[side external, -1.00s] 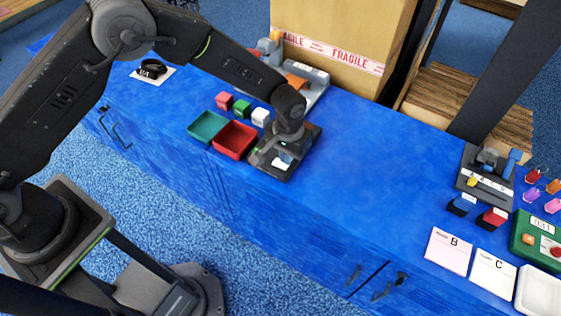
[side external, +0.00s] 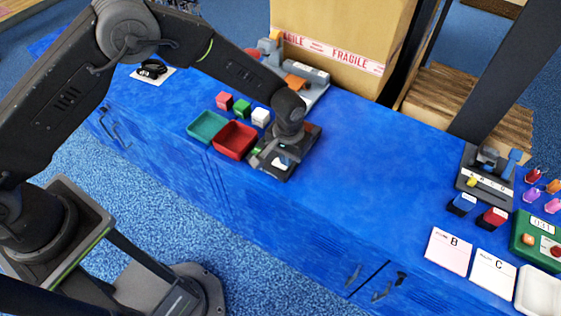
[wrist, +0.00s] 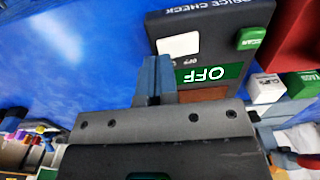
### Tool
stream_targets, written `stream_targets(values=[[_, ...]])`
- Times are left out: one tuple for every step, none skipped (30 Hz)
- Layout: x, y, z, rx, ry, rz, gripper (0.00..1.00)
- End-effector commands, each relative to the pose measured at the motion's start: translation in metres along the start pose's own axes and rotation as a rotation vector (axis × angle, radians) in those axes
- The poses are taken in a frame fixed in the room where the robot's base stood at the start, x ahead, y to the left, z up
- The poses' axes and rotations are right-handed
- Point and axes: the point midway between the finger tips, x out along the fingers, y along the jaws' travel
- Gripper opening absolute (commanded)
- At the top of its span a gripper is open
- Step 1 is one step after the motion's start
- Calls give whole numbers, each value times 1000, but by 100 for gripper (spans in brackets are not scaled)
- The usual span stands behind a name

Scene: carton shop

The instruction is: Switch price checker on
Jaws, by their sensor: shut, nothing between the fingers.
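The price checker (wrist: 222,35) is a dark box on the blue bench, partly under my gripper in the side view (side external: 303,148). In the wrist view it shows upside down, with a white panel (wrist: 178,44), a green SCAN button (wrist: 250,38) and a green display (wrist: 212,74) reading OFF. A small OFF marking sits beside the white panel near my fingers; the switch itself I cannot make out. My gripper (wrist: 154,62) is shut and empty, its blue-grey fingertips at the checker's edge. Whether they touch it I cannot tell.
A red tray (side external: 235,140) and a teal tray (side external: 207,127) stand left of the checker, with red, green and white blocks (side external: 260,117) behind. A large carton (side external: 345,30) stands at the back.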

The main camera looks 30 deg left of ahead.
Motion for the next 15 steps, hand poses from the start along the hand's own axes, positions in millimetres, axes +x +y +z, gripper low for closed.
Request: stream_targets(values=[[1,0,0,0,0,0,0],[1,0,0,0,0,0,0],[2,0,0,0,0,0,0],[2,0,0,0,0,0,0],[3,0,0,0,0,0,0],[3,0,0,0,0,0,0],[4,0,0,0,0,0,0],[4,0,0,0,1,0,0],[5,0,0,0,1,0,0],[5,0,0,0,1,0,0],[5,0,0,0,1,0,0],[6,0,0,0,1,0,0],[6,0,0,0,1,0,0],[7,0,0,0,1,0,0],[7,0,0,0,1,0,0]])
